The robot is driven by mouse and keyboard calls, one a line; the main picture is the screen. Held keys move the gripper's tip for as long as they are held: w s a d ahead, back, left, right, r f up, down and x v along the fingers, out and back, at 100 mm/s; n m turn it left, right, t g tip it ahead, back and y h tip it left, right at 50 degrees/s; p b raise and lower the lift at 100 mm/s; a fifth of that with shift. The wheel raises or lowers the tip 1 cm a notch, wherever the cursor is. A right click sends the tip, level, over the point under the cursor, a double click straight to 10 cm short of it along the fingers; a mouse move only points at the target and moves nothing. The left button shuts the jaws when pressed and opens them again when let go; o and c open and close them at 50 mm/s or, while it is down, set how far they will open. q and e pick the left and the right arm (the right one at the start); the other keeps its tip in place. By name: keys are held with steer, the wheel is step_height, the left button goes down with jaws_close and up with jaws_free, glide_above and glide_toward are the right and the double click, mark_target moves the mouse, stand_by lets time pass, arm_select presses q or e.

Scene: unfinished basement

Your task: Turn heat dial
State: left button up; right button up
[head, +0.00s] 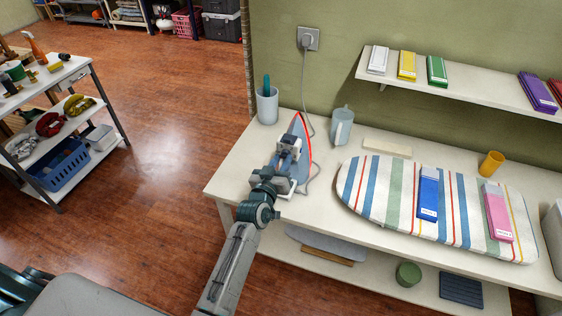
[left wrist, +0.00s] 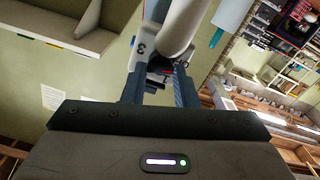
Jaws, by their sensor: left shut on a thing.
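The iron (head: 302,165), grey with an orange-red edge, stands at the left part of the white table. Its pale body (left wrist: 178,30) fills the top middle of the left wrist view, with a printed "3" on it. My left gripper (head: 281,168) is against the iron on its near side. In the left wrist view, its two fingers (left wrist: 159,88) are closed around a small part of the iron, apparently the heat dial, which is mostly hidden between them. I cannot read the dial's setting. My right gripper is not in view.
The iron's cord (head: 305,85) runs up to a wall socket. A cup with a teal item (head: 267,105) and a pale blue jug (head: 342,128) stand close behind the iron. A striped ironing board (head: 378,195) lies to the right with a blue box and a pink box.

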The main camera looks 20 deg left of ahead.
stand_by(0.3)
arm_select(q)
steer(key=o, duration=0.9)
steer(key=shift+c, duration=0.2)
steer(key=shift+o, duration=0.7)
steer(key=shift+s, duration=0.1)
steer(key=shift+s+f, duration=0.1)
steer(key=shift+s, duration=0.15)
steer(key=s+b, duration=0.3)
steer(key=s, duration=0.7)
steer(key=shift+a+b, duration=0.25)
steer(key=shift+b, duration=0.15)
